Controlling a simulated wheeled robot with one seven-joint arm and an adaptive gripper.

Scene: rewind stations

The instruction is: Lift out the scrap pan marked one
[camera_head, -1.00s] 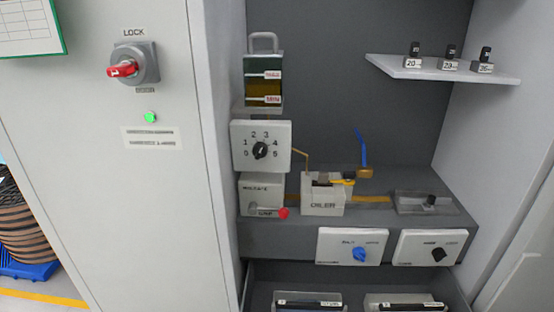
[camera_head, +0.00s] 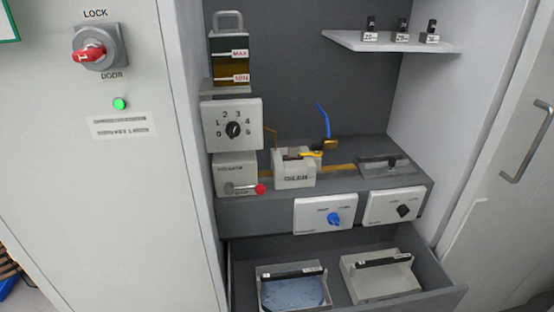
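Two pale grey scrap pans sit side by side in the drawer (camera_head: 240,285) at the bottom of the head view. The left pan (camera_head: 262,291) has a dark bar across its back and bluish contents. The right pan (camera_head: 386,284) has a similar dark bar and looks empty. Small markings on the bars are too small to read, so I cannot tell which pan is marked one. The front of the left pan is cut off by the picture's lower edge. My gripper is not in view.
Above the drawer is a grey ledge with an oiler block (camera_head: 294,174), a blue-knob panel (camera_head: 326,216) and a black-knob panel (camera_head: 394,206). A red lock switch (camera_head: 89,56) is on the left door. A handled door (camera_head: 527,145) stands at right.

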